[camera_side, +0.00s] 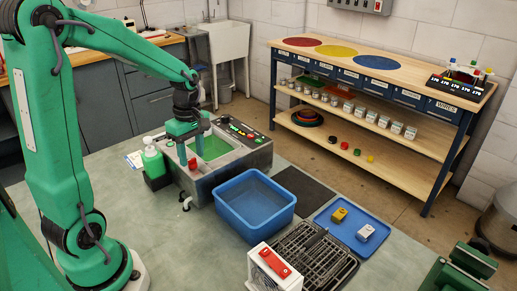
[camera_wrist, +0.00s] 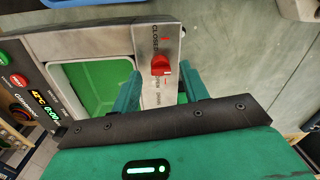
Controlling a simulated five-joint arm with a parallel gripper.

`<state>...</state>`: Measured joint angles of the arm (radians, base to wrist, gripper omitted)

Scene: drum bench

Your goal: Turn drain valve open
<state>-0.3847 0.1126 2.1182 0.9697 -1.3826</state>
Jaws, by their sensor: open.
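The drain valve is a red knob (camera_wrist: 161,66) on a metal plate marked CLOSED above it and OPEN below it, in the wrist view. A small red mark shows on the plate near CLOSED; I cannot tell exactly where the knob points. My gripper (camera_wrist: 162,84) is open, its two green fingers on either side of the plate, with the knob between and just beyond the fingertips. I cannot tell whether they touch it.
Green liquid (camera_side: 214,147) fills the tank. A small spout (camera_side: 186,201) juts from the tank front.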

